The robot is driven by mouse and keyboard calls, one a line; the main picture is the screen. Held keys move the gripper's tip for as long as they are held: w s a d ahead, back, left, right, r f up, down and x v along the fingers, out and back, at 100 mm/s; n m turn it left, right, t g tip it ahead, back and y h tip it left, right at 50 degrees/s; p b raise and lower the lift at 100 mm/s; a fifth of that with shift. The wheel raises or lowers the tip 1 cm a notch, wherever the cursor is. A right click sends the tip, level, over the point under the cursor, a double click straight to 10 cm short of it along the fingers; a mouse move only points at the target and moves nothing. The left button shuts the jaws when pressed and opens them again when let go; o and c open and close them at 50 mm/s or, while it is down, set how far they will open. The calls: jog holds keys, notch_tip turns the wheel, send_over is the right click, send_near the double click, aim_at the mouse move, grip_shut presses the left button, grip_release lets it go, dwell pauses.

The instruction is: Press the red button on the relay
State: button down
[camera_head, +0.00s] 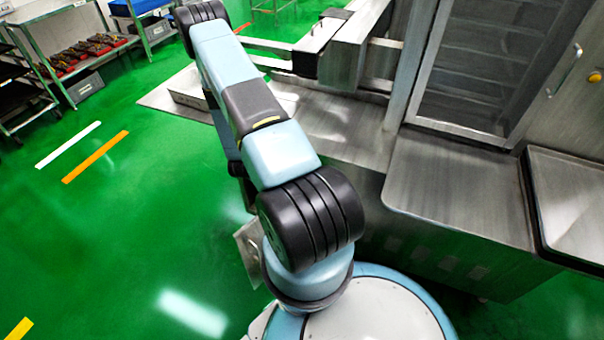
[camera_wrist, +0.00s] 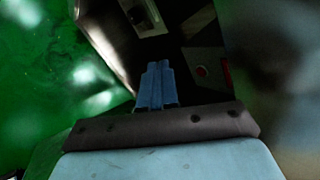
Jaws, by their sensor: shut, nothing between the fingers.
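In the wrist view, my gripper (camera_wrist: 158,66) has two blue fingers pressed together, with nothing between them. A small round red button (camera_wrist: 202,71) shows just right of the fingertips, on a dark panel (camera_wrist: 195,58) that seems to be the relay. The fingertips appear apart from the button and to its left, though the depth between them is hard to judge. In the head view my arm hides my gripper, and I cannot make out the button or the relay there.
A red strip (camera_wrist: 227,72) lies right of the button. A pale boxy part (camera_wrist: 150,16) is above the fingers. In the head view, the steel machine (camera_head: 460,190) fills the right side, a shelf cart (camera_head: 75,50) stands upper left, and the green floor (camera_head: 110,230) is open at left.

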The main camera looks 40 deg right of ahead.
jog(key=s+d+f+m+g+h, duration=0.1)
jog(key=s+d+f+m, duration=0.3)
jog(key=s+f, duration=0.5)
jog(key=shift+s+d+f+m+g+h, duration=0.3)
jog(key=shift+s+d+m+g, duration=0.15)
jog(key=shift+s+d, duration=0.3)
jog(key=shift+r, duration=0.1)
jog(key=w+d, duration=0.3)
jog(key=d, duration=0.5)
jog(key=shift+w, duration=0.15)
jog(key=shift+d, duration=0.1)
dwell(1.3)
jog(key=shift+w+d, duration=0.2)
jog(key=shift+d, duration=0.1)
jog(key=shift+w+d, duration=0.15)
jog(key=shift+d, duration=0.2)
dwell(0.9)
jog(key=shift+a, duration=0.15)
jog(key=shift+s+a, duration=0.25)
jog(key=shift+a, duration=0.35)
